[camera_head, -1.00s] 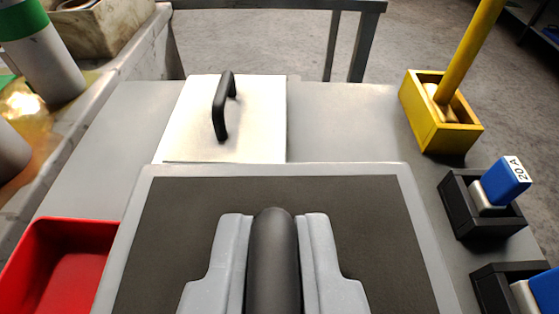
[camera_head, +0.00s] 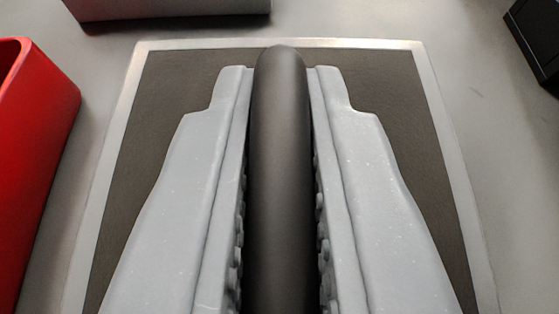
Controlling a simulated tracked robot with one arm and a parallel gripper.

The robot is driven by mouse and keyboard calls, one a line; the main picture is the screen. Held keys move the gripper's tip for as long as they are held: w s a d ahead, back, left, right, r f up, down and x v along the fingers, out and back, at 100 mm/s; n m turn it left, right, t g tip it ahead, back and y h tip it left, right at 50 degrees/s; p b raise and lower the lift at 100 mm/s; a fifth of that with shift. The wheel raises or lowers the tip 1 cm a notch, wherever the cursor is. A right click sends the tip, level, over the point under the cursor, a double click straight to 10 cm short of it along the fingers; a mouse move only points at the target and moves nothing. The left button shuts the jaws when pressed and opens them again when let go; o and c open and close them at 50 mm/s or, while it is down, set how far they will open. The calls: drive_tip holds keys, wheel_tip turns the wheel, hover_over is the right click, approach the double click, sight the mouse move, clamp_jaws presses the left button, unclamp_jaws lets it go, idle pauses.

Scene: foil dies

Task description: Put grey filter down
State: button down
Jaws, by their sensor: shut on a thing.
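The grey filter is a flat panel with a light grey frame (camera_head: 112,170) and a dark face (camera_head: 170,90). A black rounded handle (camera_head: 280,150) stands over its middle. My gripper (camera_head: 280,75) is shut on this handle, one pale grey finger on each side. The filter lies below the fingers, over the grey table. I cannot tell whether its underside touches the table. My fingers and the handle hide the middle of the panel.
A red bin (camera_head: 40,140) stands close on the left. A pale block (camera_head: 165,8) is just beyond the filter's far edge, with a narrow gap. A black holder (camera_head: 540,35) is at the far right. The grey table (camera_head: 480,130) right of the filter is bare.

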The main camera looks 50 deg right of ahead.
drive_tip(key=c, duration=1.5)
unclamp_jaws()
drive_tip(key=shift+s+a+r, duration=0.2)
drive_tip(key=shift+a+r, duration=0.05)
drive_tip(key=p+v, duration=0.2)
drive_tip(key=v, duration=0.9)
drive_tip(key=shift+s+a, duration=0.15)
drive_tip(key=shift+s, duration=0.05)
drive_tip(key=shift+f, duration=0.1)
